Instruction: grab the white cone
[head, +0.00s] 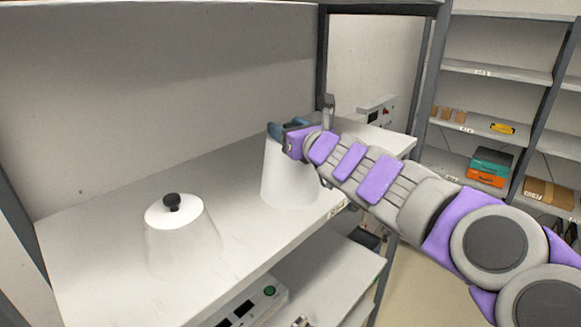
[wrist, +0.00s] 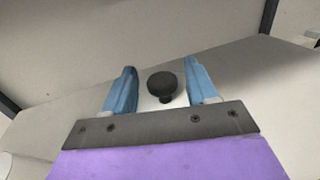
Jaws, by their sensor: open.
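The opaque white cone (head: 288,180) stands upright on the white shelf near its front edge, in the middle of the head view. My gripper (head: 285,129) is over its top and hides it there. In the wrist view a round black knob (wrist: 162,86) shows between the two blue fingers of my gripper (wrist: 161,75). The fingers are open, one on each side of the knob, with a gap visible on both sides. A little white surface (wrist: 148,102) shows below the knob.
A see-through cone (head: 184,240) with a white top and black knob stands to the left on the same shelf (head: 115,215). A grey upright post (head: 322,60) and a control box (head: 377,110) are behind my gripper. Shelves with boxes (head: 490,165) stand at right.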

